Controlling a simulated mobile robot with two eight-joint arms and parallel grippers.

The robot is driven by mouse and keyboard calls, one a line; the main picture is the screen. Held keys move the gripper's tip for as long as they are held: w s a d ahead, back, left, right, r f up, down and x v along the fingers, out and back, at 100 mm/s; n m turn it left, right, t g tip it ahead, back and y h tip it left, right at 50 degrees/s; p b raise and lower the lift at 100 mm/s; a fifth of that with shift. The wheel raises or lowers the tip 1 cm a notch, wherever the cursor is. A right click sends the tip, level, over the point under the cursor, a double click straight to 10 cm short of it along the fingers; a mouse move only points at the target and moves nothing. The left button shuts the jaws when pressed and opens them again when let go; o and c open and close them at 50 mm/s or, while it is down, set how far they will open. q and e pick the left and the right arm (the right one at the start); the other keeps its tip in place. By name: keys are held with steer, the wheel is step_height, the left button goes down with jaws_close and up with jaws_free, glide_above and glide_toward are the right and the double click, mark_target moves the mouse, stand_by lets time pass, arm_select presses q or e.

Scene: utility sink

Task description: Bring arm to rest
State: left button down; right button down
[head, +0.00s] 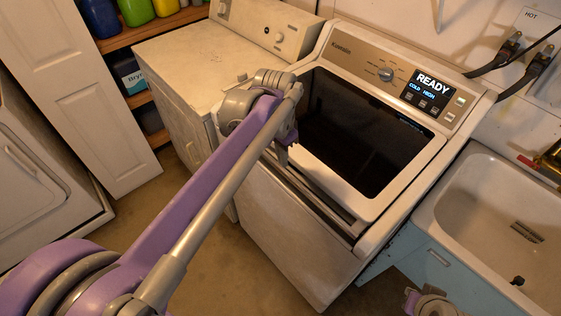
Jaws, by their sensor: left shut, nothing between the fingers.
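My left arm reaches in from the lower left as a long purple and grey link. Its left gripper (283,157) is at the far end, over the near left edge of the washing machine (290,235). The gripper is small and partly hidden by its own wrist, and its fingers look shut with nothing held. Of my right arm, only a small purple and grey piece shows at the bottom edge, in front of the sink; its gripper fingers do not show.
The washer has a dark top and a panel (432,83) reading READY. A white machine (190,60) stands left of it. A sink (490,200) is at right on a blue cabinet (432,262). A shelf (150,32) holds bottles. Brown floor (190,225) is open below.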

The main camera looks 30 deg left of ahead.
arm_select(q)
step_height(320, 180, up, 8)
steer(key=s, duration=0.1)
steer(key=shift+s+a+r, duration=0.15)
steer(key=shift+a+r, duration=0.05)
steer(key=shift+a, duration=0.1)
steer(key=s+d+f+n+t, duration=0.2)
steer(key=s+f, duration=0.5)
steer(key=f, duration=0.1)
steer(key=s+d+f+n+t, duration=0.2)
steer(key=s+f, duration=0.5)
steer(key=f, duration=0.2)
steer(key=shift+d+n, duration=0.2)
steer(key=shift+n, duration=0.1)
stand_by(0.9)
